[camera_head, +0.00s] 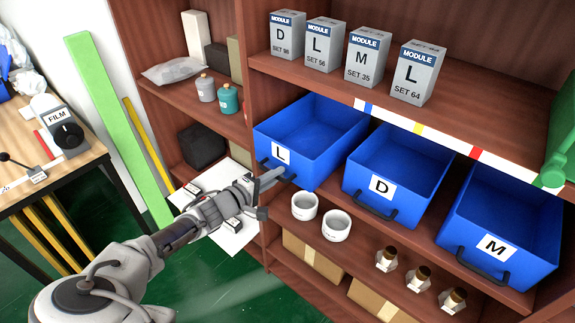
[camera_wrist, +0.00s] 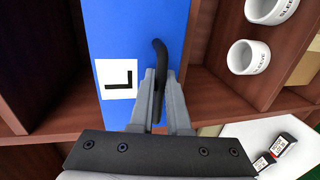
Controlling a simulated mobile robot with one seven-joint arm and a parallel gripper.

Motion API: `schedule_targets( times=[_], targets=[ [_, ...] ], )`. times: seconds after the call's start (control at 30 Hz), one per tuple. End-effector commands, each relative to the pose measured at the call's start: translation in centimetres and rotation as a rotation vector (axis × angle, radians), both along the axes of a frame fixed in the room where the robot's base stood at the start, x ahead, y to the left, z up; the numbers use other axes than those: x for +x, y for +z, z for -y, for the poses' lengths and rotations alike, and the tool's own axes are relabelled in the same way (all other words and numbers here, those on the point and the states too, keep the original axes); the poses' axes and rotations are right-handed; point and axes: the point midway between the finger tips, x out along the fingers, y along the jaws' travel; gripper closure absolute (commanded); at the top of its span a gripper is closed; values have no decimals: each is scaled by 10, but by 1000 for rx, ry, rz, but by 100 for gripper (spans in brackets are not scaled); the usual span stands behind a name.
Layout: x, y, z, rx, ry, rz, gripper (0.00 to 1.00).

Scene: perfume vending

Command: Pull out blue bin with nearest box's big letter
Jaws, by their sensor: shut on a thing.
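Three blue bins stand in a row on the shelf: the L bin (camera_head: 312,135) at left, the D bin (camera_head: 405,160) in the middle, the M bin (camera_head: 505,225) at right. My gripper (camera_head: 278,177) is at the front of the L bin, shut on its black handle (camera_wrist: 159,55). In the wrist view my fingers (camera_wrist: 157,85) lie on both sides of the handle, beside the white L label (camera_wrist: 116,79). Above stand the grey module boxes: D (camera_head: 286,36), L set 56 (camera_head: 323,45), M (camera_head: 367,58), and L set 64 (camera_head: 416,73), which looks nearest.
A shelf upright (camera_head: 255,130) runs close left of the L bin. A table with a film device (camera_head: 68,135) is at left. Green floor lies open in front.

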Motion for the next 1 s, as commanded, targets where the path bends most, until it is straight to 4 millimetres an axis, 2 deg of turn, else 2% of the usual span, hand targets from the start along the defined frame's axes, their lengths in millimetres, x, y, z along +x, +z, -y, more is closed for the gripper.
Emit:
schedule_targets(
  times=[0.03,0.2,0.5,0.7,1.0],
  targets=[
    [-13,1,-12,3,6,-2,100],
    [-51,1,-42,3,6,-2,100],
    [-101,0,-79,2,3,-2,100],
    [-115,0,-90,0,1,0,100],
    [-117,0,-92,1,0,1,100]
  ],
)
